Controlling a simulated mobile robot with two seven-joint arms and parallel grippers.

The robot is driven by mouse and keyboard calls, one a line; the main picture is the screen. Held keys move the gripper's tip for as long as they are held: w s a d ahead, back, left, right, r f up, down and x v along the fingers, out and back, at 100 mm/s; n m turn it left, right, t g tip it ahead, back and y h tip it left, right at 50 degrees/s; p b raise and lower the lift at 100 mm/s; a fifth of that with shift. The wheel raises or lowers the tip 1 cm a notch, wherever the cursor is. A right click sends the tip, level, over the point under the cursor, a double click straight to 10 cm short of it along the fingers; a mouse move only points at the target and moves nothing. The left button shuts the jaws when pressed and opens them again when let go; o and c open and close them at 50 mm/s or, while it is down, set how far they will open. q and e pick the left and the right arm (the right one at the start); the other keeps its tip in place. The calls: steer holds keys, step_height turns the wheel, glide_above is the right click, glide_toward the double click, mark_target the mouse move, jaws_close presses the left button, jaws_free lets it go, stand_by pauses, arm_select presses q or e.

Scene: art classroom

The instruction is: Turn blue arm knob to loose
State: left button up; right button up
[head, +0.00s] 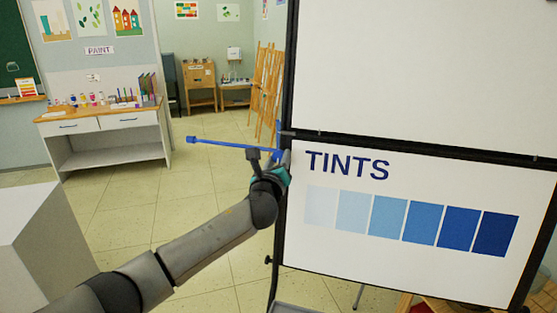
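A thin blue arm (225,144) sticks out to the left from the black frame of the display board (400,227). It is nearly level and has a small blue block (192,140) at its free end. My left gripper (275,163) is at the arm's board end, beside the frame's left post. The gripper and its dark wrist parts cover that joint, so I cannot make out the blue arm knob. I cannot tell whether the fingers are open or shut, or whether they touch the knob. My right gripper is out of view.
The board has a blank upper panel (430,70) and a lower panel reading TINTS. A small black knob (268,260) is low on its left post. A white block (35,240) stands at lower left, a paint desk (105,135) and wooden easels (266,85) farther back. Open floor lies between.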

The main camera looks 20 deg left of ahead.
arm_select(q)
jaws_close()
